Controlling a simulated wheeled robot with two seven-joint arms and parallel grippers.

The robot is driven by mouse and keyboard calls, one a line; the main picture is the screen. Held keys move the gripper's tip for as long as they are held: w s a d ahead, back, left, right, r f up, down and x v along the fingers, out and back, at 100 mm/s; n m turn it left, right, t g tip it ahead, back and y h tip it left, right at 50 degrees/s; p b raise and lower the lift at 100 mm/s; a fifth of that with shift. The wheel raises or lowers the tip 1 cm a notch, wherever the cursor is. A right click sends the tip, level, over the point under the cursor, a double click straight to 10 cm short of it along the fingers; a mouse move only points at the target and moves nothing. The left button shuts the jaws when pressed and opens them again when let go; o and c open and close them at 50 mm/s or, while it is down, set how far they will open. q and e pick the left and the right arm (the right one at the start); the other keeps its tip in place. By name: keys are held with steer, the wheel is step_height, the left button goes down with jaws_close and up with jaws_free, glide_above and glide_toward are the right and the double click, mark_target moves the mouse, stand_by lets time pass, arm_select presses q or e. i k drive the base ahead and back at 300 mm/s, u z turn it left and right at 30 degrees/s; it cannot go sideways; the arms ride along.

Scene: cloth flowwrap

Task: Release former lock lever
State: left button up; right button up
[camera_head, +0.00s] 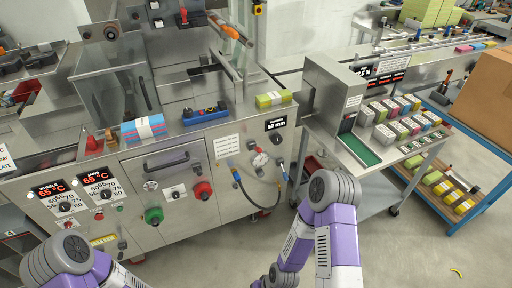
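An orange lever handle (232,33) sits at the upper middle of the machine, beside the clear panels. A small red lever (183,15) stands further left at the top edge. I cannot tell which of these is the former lock lever, as no label is readable there. Of my arms, only purple and grey links show, at the bottom left and bottom middle. Neither gripper is in view, and no hand is seen near either lever.
The machine front carries a green knob (153,215), a red knob (202,190) and a valve with a hose (260,160).

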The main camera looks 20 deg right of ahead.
mark_target(258, 149)
steer(key=u, duration=0.15)
steer(key=i, duration=0.95)
steer(key=z, duration=0.1)
